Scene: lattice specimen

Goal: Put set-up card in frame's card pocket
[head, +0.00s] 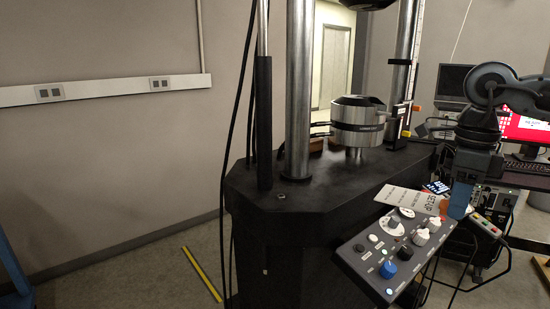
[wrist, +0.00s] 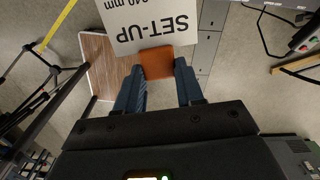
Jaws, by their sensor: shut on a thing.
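The set-up card (head: 408,199) is white with dark "SET-UP" lettering. It also shows in the wrist view (wrist: 150,22), where it reads upside down, its far end cut off. My gripper (head: 446,208) has blue fingers, shut on the card's orange end (wrist: 157,63). In the head view the card appears in front of the test frame's black base (head: 300,200), over the back of the control panel; whether it touches either I cannot tell. The frame has steel columns (head: 299,90). I cannot pick out the card pocket for certain.
The control panel (head: 372,251) with knobs and buttons lies below the card. A silver cylindrical unit (head: 357,121) stands on the base. Dark cables hang left of the column. A monitor (head: 522,103) and equipment stand at right. Yellow floor tape (head: 201,274) marks open floor at left.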

